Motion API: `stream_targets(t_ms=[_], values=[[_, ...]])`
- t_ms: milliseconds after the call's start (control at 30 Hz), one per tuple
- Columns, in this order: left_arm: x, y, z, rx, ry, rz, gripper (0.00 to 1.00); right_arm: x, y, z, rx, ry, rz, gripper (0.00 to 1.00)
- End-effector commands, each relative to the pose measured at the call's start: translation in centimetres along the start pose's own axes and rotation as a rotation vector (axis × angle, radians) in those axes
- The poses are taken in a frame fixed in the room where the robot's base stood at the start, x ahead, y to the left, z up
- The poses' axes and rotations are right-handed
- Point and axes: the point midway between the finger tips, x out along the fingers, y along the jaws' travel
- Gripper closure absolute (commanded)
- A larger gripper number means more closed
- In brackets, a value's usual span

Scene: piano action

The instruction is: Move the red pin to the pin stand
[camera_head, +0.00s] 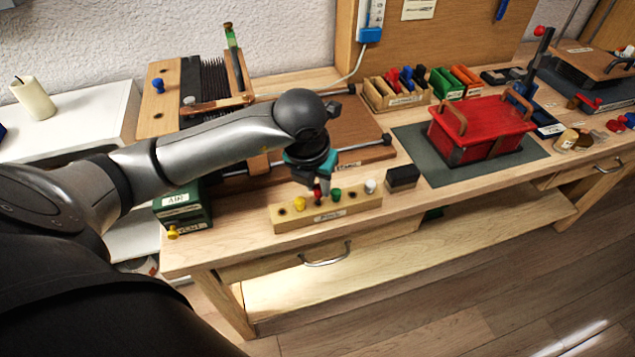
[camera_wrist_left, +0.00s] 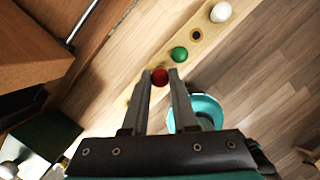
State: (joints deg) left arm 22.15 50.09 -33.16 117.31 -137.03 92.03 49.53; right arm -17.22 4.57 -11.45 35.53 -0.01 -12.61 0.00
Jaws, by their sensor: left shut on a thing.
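The red pin (camera_head: 317,189) is between the fingertips of my left gripper (camera_head: 318,194), which is shut on it. Its red head (camera_wrist_left: 159,77) also shows between the two fingers (camera_wrist_left: 160,80) in the left wrist view. The pin stand (camera_head: 342,211) is a long, light wooden block with a label on its front, at the front edge of the bench. The red pin is over the stand, between a yellow pin (camera_head: 299,204) and a green pin (camera_head: 336,194). I cannot tell how deep its lower end is in a hole. My right gripper is out of view.
A white pin (camera_head: 370,186) stands at the stand's right end, with an empty hole (camera_wrist_left: 196,35) between it and the green pin. A black block (camera_head: 403,178) is right of the stand. Green boxes (camera_head: 184,208) are at left. A red case (camera_head: 482,128) lies further right.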

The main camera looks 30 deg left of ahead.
Motion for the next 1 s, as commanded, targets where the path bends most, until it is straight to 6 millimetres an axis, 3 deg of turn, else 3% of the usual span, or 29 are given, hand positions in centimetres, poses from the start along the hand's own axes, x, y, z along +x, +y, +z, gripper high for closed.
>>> stream_targets(t_ms=[1000], values=[[1.11,0.03,-0.29,0.0,-0.001,0.001,1.0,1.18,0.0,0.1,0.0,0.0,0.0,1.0]])
